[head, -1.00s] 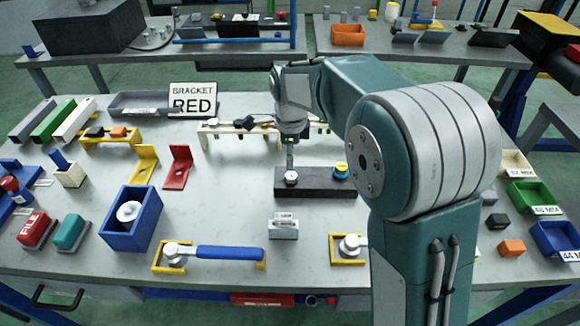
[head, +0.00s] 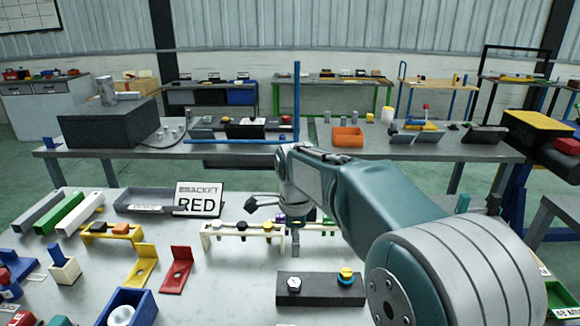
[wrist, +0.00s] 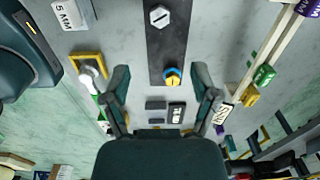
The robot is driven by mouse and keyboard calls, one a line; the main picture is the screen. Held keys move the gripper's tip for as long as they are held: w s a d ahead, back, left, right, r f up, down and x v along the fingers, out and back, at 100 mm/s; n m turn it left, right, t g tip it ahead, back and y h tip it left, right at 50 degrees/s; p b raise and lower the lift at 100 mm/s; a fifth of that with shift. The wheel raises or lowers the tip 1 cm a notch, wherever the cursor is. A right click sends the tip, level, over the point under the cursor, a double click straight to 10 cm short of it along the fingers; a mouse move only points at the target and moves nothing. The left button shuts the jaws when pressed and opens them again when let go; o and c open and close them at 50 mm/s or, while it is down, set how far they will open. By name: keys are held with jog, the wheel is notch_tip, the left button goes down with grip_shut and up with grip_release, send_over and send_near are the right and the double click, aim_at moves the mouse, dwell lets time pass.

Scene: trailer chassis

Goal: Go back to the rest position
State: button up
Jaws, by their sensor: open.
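My gripper (wrist: 161,72) is open and empty, its two dark fingers spread in the wrist view. In the head view its end (head: 295,242) hangs above the table, just behind and above a black block. The black block (head: 318,298) lies on the grey table (head: 225,290). It carries a silver bolt (head: 294,285) at its left and a yellow knob with a blue base (head: 346,276) at its right. The wrist view shows the bolt (wrist: 160,16) and the knob (wrist: 172,76) from above. My arm hides the table's right part in the head view.
A white rack (head: 215,236) stands behind the block, and a "RED" bracket sign (head: 198,199) beside a grey tray (head: 145,201). Red (head: 176,270) and yellow (head: 141,266) brackets are at left. A bench with an orange bin (head: 347,137) stands behind. Air above the table is open.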

jog(key=s+d+n+t, duration=0.1)
jog(key=s+d+n, duration=0.3)
jog(key=s+n, duration=0.2)
jog(key=s+d+r+n+t, duration=0.1)
jog(key=s+d+n, duration=0.4)
jog(key=s, duration=0.6)
jog(key=s+d+r+n+t, duration=0.1)
jog(key=s+d+n+t, duration=0.2)
jog(key=s+d+n, duration=0.2)
jog(key=s+n, duration=0.2)
jog(key=s, duration=0.1)
jog(key=shift+s+r, duration=0.2)
jog(key=shift+s, duration=0.05)
